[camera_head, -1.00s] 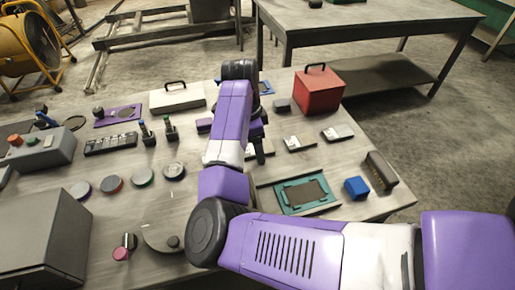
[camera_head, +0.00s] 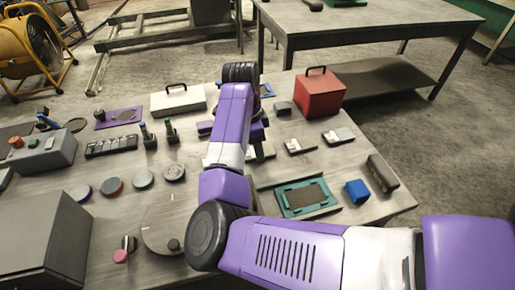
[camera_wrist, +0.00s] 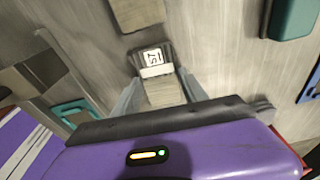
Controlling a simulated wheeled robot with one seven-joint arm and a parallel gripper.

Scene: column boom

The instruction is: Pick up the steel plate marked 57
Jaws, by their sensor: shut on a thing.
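The steel plate marked 57 (camera_wrist: 160,90) is between the two fingers of my gripper (camera_wrist: 158,82) in the wrist view. Its white label with the black 57 faces the camera. My gripper is shut on it, with a finger at each side. In the head view my gripper (camera_head: 256,152) is low over the table, and the plate is mostly hidden by my arm. I cannot tell whether the plate touches the table.
Two similar plates lie to the right, a nearer one (camera_head: 300,146) and a farther one (camera_head: 338,136). A red box (camera_head: 319,95) stands behind them. A teal frame (camera_head: 305,196) and a blue block (camera_head: 357,191) lie toward the front right. Several round discs lie left.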

